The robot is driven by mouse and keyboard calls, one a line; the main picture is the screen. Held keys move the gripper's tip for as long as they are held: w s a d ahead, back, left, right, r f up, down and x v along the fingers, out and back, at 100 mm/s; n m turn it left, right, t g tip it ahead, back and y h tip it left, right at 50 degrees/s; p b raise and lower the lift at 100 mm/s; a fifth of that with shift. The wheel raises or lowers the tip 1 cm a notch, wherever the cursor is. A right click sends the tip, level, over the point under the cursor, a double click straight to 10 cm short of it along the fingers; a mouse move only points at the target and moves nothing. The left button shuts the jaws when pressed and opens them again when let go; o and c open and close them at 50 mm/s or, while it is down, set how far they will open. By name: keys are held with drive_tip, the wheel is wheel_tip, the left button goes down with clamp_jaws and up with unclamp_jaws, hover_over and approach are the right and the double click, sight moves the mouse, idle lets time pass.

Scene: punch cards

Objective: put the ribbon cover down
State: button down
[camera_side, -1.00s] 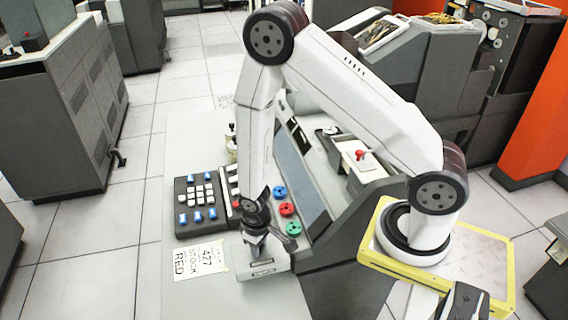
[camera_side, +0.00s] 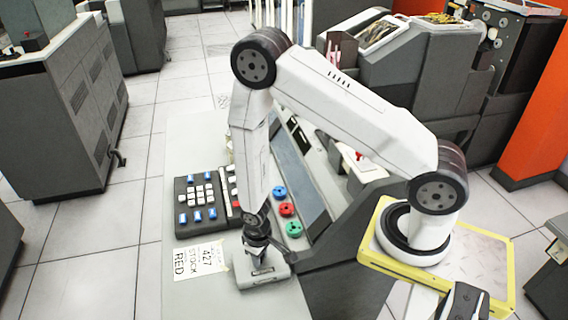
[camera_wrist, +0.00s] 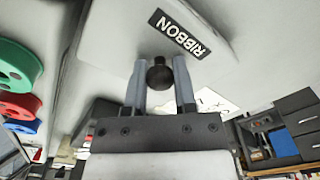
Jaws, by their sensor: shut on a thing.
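The ribbon cover (camera_side: 278,280) is a flat pale grey plate at the front edge of the grey desk. It also fills the upper middle of the wrist view (camera_wrist: 110,30), with a black RIBBON label and a black knob (camera_wrist: 159,74). My gripper (camera_side: 260,262) is above the plate, with its fingers closed on either side of the knob; the fingers also show in the wrist view (camera_wrist: 160,85). The cover is at or very near the desk surface; I cannot tell whether it touches. The surface beneath it is hidden.
Blue (camera_side: 279,192), red (camera_side: 286,209) and green (camera_side: 294,229) spools stand behind the cover on the console. A keypad (camera_side: 203,200) and a paper note (camera_side: 200,260) lie to the left. The desk's front left (camera_side: 205,295) is bare.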

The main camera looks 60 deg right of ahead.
drive_tip(key=shift+f, duration=0.15)
drive_tip(key=shift+c, duration=2.1)
unclamp_jaws()
wheel_tip(320, 180, up, 12)
drive_tip(key=shift+r, duration=0.2)
drive_tip(key=shift+r, duration=0.15)
drive_tip(key=s+d+r+t, duration=0.1)
drive_tip(key=d+r, duration=0.1)
drive_tip(key=r, duration=0.4)
drive_tip(key=s+d+r+t, duration=0.1)
drive_tip(key=s+d+r, duration=0.1)
drive_tip(key=r, duration=0.4)
drive_tip(key=shift+s+r+t, duration=0.15)
drive_tip(key=shift+r+t, duration=0.15)
